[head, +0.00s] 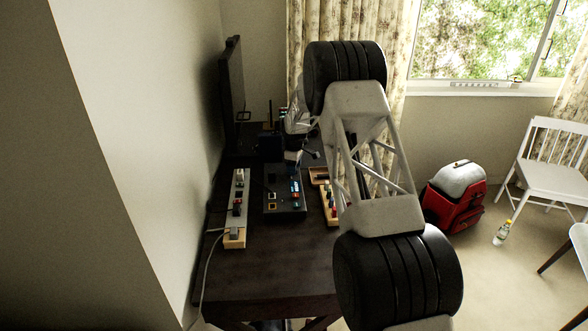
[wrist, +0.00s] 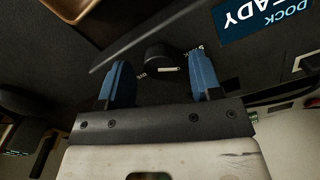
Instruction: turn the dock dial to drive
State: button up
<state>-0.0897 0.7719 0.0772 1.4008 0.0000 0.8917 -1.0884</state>
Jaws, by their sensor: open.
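The black dock dial (wrist: 160,58) is a round knob with a short pale mark, near the top middle of the wrist view. Small white lettering sits on either side of it, too small to read surely. My gripper (wrist: 157,74) is open, its blue fingers on either side of the dial, with visible gaps. The dock (head: 283,206) is a dark box on the desk in the head view. Its blue screen (wrist: 262,22), reading "DOCK" and "READY", lies right of the dial in the wrist view. In the head view my gripper (head: 291,161) is over the dock's far end; I cannot make out the dial there.
A power strip (head: 238,190) with plugs lies left of the dock. A wooden tray (head: 329,203) with coloured items stands right of it, partly behind my arm. A monitor (head: 232,95) stands along the wall. The dark desk's (head: 262,272) near end is clear.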

jog(key=shift+f, duration=0.3)
jog(key=c, duration=0.9)
